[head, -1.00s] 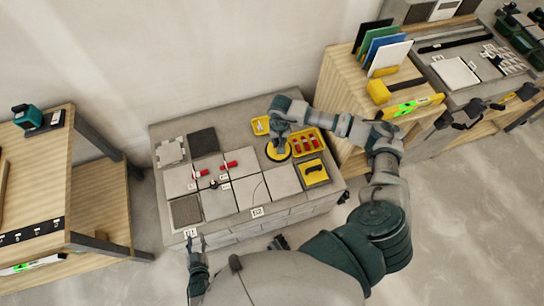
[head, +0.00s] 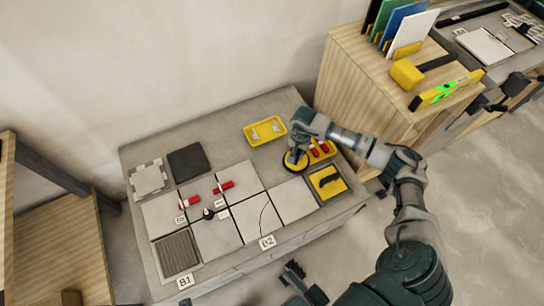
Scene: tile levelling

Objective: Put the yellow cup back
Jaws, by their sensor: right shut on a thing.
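The yellow cup (head: 294,167) is a round yellow disc with a dark top, on or just above the grey bench top. My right gripper (head: 297,154) is shut on it from above and hides much of its upper part. I cannot tell whether the cup touches the bench. It is beside the left end of the yellow tray of red-handled items (head: 329,155), which my gripper partly covers. My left gripper (head: 292,271) is at the bottom, in front of the bench and away from the cup. Its fingers are too small to judge.
A yellow tray with white pieces (head: 265,131) lies behind the cup. A yellow float with a black handle (head: 327,182) lies in front right. Pale tiles (head: 293,199) with red-handled tools fill the middle of the bench (head: 240,112). A wooden cabinet (head: 345,75) stands close on the right.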

